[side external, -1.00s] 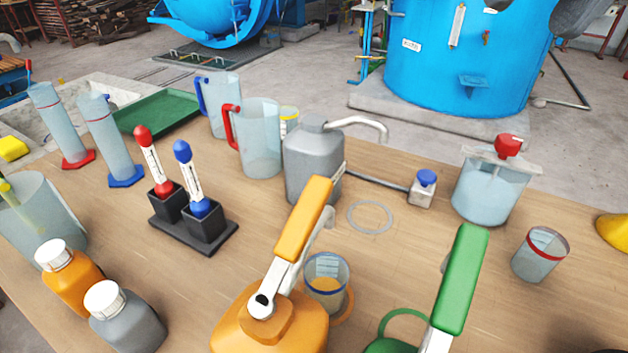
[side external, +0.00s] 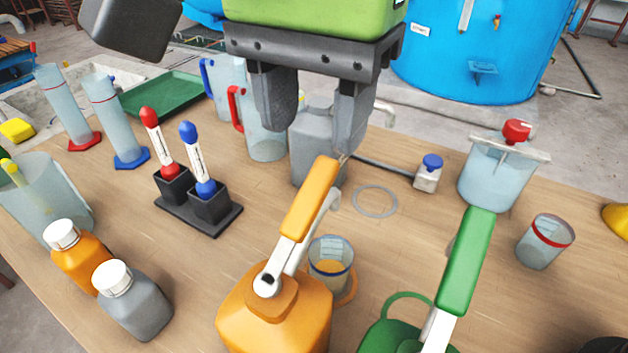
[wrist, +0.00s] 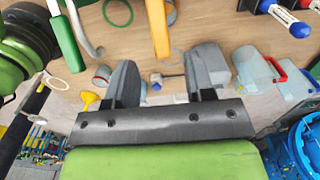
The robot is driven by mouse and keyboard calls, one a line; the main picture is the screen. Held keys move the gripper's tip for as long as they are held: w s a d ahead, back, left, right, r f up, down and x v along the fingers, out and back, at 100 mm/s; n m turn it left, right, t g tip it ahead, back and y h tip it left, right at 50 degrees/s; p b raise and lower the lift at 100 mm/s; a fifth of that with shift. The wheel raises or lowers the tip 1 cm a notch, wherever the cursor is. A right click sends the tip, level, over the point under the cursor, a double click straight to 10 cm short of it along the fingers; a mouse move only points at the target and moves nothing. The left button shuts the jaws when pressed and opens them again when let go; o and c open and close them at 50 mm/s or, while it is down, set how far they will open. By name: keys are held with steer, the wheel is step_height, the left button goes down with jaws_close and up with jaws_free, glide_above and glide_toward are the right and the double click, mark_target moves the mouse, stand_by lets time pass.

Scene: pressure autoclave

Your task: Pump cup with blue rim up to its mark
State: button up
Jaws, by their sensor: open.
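The cup with the blue rim (side external: 331,252) is clear and stands upright on an orange ring below the orange pump's spout. It holds some orange liquid in its lower part; pale marks show on its wall, but the target mark is hard to read. The orange pump bottle (side external: 275,310) has a long orange lever (side external: 311,197), raised at a slant. My gripper (side external: 314,135) is open and empty, above and behind the lever, apart from it. The orange lever also shows in the wrist view (wrist: 157,25), beyond the fingers.
A green-levered pump (side external: 465,262) stands to the right, a grey container (side external: 315,148) behind the cup. A thermometer stand (side external: 200,212) and capped bottles (side external: 135,300) are left. A red-rimmed cup (side external: 545,242) is right. Bare table surrounds the grey ring (side external: 375,202).

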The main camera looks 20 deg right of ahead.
mark_target(315, 184)
step_height(315, 184, down, 8)
steer(key=shift+r, duration=0.15)
stand_by(0.3)
jaws_close()
